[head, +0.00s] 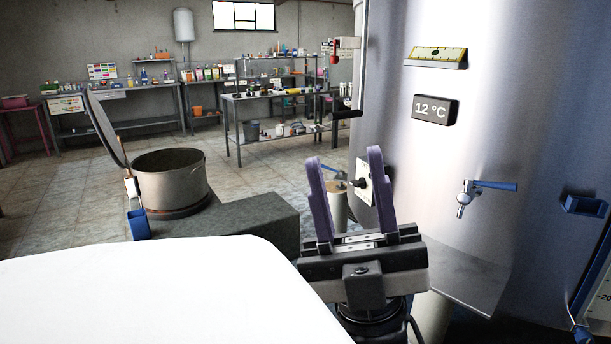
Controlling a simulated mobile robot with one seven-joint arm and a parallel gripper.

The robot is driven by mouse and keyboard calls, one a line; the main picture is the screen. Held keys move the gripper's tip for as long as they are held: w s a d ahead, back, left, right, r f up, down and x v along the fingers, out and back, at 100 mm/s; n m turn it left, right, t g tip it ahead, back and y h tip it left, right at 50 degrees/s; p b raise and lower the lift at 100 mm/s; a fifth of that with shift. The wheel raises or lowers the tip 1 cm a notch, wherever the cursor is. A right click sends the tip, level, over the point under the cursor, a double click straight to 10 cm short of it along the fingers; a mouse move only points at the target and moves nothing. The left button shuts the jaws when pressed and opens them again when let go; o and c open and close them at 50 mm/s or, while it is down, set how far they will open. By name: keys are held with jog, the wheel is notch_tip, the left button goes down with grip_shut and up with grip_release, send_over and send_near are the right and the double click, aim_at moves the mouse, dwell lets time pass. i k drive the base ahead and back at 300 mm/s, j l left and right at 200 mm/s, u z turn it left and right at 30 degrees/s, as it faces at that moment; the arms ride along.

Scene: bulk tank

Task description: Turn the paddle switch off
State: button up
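A white plate (364,182) with a small dark knob (358,183) is on the left side of the steel tank (440,150); I take it for the paddle switch. My gripper (344,160) points away from me, its two purple fingers spread wide. In this view the knob and part of the plate show between the fingers, and the right finger covers part of the plate. Nothing is held between the fingers. I cannot tell how far the fingertips are from the knob, or which way the knob is set.
The tank carries a 12 °C display (435,109), a yellow gauge (436,57) and a blue-handled tap (487,187). A black crank handle (347,114) sticks out left. An open metal pot (170,180) stands left on a dark block.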

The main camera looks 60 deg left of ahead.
aim_at(362, 183)
jog(key=u, duration=1.55)
jog(key=i+j+z, duration=0.15)
jog(key=i+j, duration=0.55)
